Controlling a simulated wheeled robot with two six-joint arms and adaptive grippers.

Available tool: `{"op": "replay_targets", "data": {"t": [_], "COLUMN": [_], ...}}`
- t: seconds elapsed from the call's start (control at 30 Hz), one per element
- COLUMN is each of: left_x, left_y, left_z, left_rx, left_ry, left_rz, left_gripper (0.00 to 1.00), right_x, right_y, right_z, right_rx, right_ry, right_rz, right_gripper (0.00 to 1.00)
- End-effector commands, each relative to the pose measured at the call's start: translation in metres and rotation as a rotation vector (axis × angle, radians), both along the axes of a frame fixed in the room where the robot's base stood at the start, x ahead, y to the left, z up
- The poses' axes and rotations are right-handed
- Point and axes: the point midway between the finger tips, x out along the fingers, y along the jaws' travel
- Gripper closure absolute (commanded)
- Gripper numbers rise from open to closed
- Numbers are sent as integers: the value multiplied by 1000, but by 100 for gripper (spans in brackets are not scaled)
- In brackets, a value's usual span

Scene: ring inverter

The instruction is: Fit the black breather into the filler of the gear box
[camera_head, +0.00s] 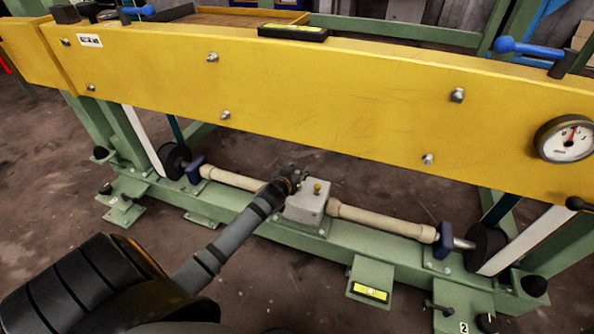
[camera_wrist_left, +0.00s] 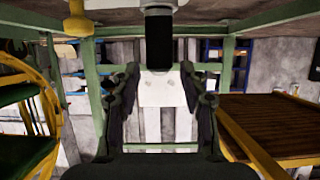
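The grey gear box (camera_head: 304,207) sits midway on the low green beam, with a small brass-coloured fitting (camera_head: 317,187) on top. In the left wrist view, the black breather (camera_wrist_left: 158,42) is a black cylinder in line with a grey collar (camera_wrist_left: 158,11) at the top edge. Its upper end meets the collar; I cannot tell how deep it sits. My left gripper (camera_head: 298,178) is beside the gear box's top. In the wrist view its fingers (camera_wrist_left: 160,75) are apart, with gaps on both sides of the breather. My right gripper is in neither view.
A long yellow beam (camera_head: 330,105) with bolts and a dial gauge (camera_head: 566,138) crosses above and behind the gear box. Pale shafts (camera_head: 380,220) run out from both sides of the box. A spirit level (camera_head: 370,291) lies on the green foot in front.

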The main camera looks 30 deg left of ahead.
Motion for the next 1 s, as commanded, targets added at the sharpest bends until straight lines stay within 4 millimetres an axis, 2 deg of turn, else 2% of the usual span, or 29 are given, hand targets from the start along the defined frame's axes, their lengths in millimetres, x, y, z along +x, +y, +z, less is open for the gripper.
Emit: {"op": "replay_targets", "data": {"t": [0.27, 0.37, 0.5, 0.7, 0.83, 1.0], "left_x": [0, -13, -45, -86, -102, -108], "left_y": [0, -3, -10, -21, -24, -26], "left_z": [4, 13, 28, 44, 49, 50], "left_rx": [1, 2, 4, 1, 1, 0], "left_ry": [-1, 3, 5, 3, 1, 0], "left_rz": [0, -1, -2, -2, 0, 0], "left_gripper": [56, 56, 56, 56, 56, 56], "right_x": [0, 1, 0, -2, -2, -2], "right_y": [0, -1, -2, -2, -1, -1], "right_z": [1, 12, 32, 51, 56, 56], "right_rx": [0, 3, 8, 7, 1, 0], "right_ry": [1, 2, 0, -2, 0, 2], "right_rz": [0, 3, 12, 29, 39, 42], "right_gripper": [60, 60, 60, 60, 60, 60]}}
